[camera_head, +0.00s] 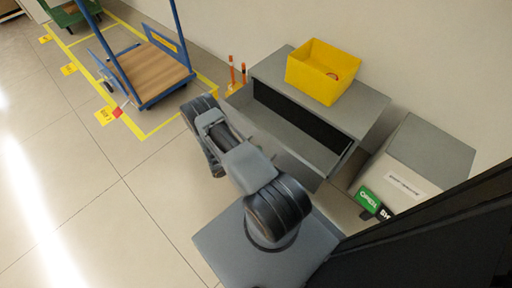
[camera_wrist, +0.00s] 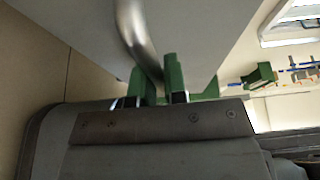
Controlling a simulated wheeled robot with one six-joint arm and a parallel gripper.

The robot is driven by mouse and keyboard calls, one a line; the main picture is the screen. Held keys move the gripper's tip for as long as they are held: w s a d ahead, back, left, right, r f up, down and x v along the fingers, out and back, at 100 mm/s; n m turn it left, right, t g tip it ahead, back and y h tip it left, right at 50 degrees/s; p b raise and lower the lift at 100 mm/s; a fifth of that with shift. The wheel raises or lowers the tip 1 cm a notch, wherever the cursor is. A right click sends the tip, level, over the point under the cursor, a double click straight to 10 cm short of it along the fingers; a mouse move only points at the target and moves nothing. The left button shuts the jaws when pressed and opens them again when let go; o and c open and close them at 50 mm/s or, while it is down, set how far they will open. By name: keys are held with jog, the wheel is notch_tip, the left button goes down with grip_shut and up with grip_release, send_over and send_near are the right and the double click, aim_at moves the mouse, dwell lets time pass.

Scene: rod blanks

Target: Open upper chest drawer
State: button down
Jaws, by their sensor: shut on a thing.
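The grey chest (camera_head: 375,107) stands against the wall in the head view. Its upper drawer (camera_head: 287,132) is pulled out, and a dark gap shows between it and the chest top. In the wrist view, my gripper (camera_wrist: 158,84) has green fingers shut on a curved metal handle (camera_wrist: 136,32) on a grey front (camera_wrist: 205,35). In the head view, my arm covers part of the drawer's near side, and the handle and fingertips are hidden.
A yellow bin (camera_head: 308,72) with a small orange thing inside sits on the chest. A grey box (camera_head: 425,150) with a green sign (camera_head: 368,199) stands at right. A blue trolley (camera_head: 150,75) is at upper left.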

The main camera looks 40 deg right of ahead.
jog(key=shift+a, duration=0.1)
jog(key=c, duration=1.2)
grip_release()
jog(key=shift+o, duration=0.2)
jog(key=shift+a, duration=0.1)
jog(key=p+v, duration=0.1)
jog(key=v, duration=1.2)
jog(key=shift+w+a+p, duration=0.15)
jog(key=shift+a+p, duration=0.15)
jog(key=shift+a, duration=0.05)
